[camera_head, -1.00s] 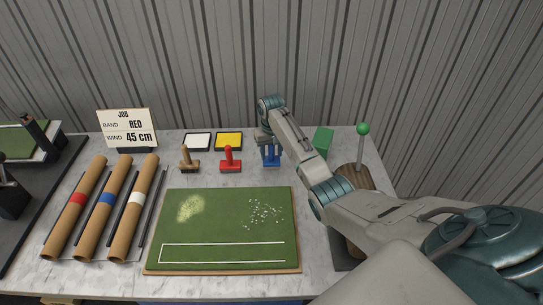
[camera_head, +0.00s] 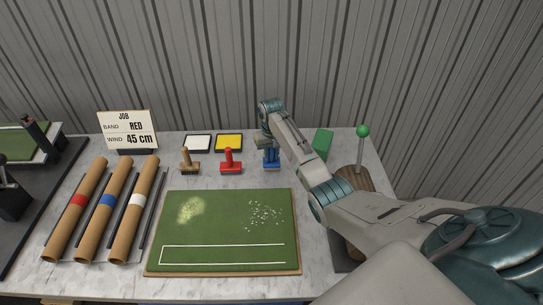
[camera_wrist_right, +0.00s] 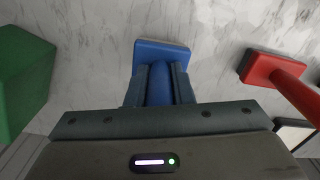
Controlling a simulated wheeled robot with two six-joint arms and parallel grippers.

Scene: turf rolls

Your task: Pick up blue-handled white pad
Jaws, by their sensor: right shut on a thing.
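The blue-handled pad (camera_head: 272,161) stands upright on the bench behind the green turf mat, right of a red-handled one. In the right wrist view its blue handle (camera_wrist_right: 159,86) is between my right fingers and its blue base (camera_wrist_right: 162,54) lies just beyond them. No white part of it shows; its underside is hidden. My right gripper (camera_wrist_right: 160,78) is shut on the handle. In the head view, my right gripper (camera_head: 271,151) comes down onto the handle from above. My left gripper is not in view.
A red-handled pad (camera_head: 231,162) and a tan-handled one (camera_head: 188,163) stand to the left. White (camera_head: 197,143) and yellow (camera_head: 228,143) trays lie behind them. A green block (camera_head: 322,143) and a green-knobbed lever (camera_head: 362,132) are to the right. The turf mat (camera_head: 222,231) is in front.

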